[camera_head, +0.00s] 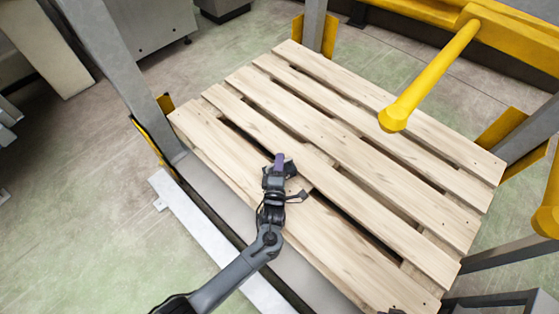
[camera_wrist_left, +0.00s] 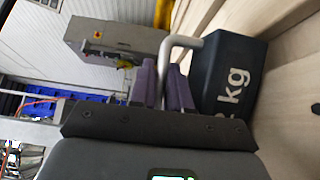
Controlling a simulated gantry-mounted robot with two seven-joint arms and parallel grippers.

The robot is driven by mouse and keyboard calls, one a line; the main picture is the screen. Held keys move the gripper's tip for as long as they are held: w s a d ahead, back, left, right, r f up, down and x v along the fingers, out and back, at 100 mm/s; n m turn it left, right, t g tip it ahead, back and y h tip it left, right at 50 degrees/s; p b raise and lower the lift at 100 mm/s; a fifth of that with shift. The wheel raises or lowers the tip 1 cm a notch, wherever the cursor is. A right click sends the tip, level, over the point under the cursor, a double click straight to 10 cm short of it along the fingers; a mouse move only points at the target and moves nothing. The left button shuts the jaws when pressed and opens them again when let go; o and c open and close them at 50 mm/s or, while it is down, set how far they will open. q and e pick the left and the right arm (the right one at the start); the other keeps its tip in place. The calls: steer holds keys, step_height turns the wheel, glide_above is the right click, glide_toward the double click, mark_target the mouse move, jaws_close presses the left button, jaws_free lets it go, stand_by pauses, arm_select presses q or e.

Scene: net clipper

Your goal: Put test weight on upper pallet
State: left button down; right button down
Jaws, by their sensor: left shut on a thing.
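The upper pallet (camera_head: 345,201) is pale slatted wood and fills the middle of the head view. My left gripper (camera_head: 279,160) is over its near left part. In the left wrist view, its purple fingers (camera_wrist_left: 163,85) are shut on the grey handle of the test weight. The test weight (camera_wrist_left: 232,72) is a dark block with white "kg" lettering, close against the pallet's wood (camera_wrist_left: 294,95). I cannot tell whether it touches the wood. In the head view the weight is mostly hidden by the gripper. My right gripper is not clearly seen.
A yellow bar (camera_head: 436,72) reaches over the pallet's far right part. A grey upright post (camera_head: 122,75) stands at the left, with another post (camera_head: 312,25) at the back. Much of the pallet's top is clear. A grey machine box (camera_wrist_left: 118,42) shows in the wrist view.

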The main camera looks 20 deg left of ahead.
arm_select(q)
steer(key=shift+w+r, duration=0.2)
steer(key=c, duration=1.5)
jaws_free()
steer(key=shift+s+f, duration=0.1)
steer(key=shift+f, duration=0.35)
steer(key=shift+c, duration=0.2)
steer(key=o, duration=0.4)
steer(key=shift+a+r, duration=0.1)
steer(key=shift+o, duration=0.2)
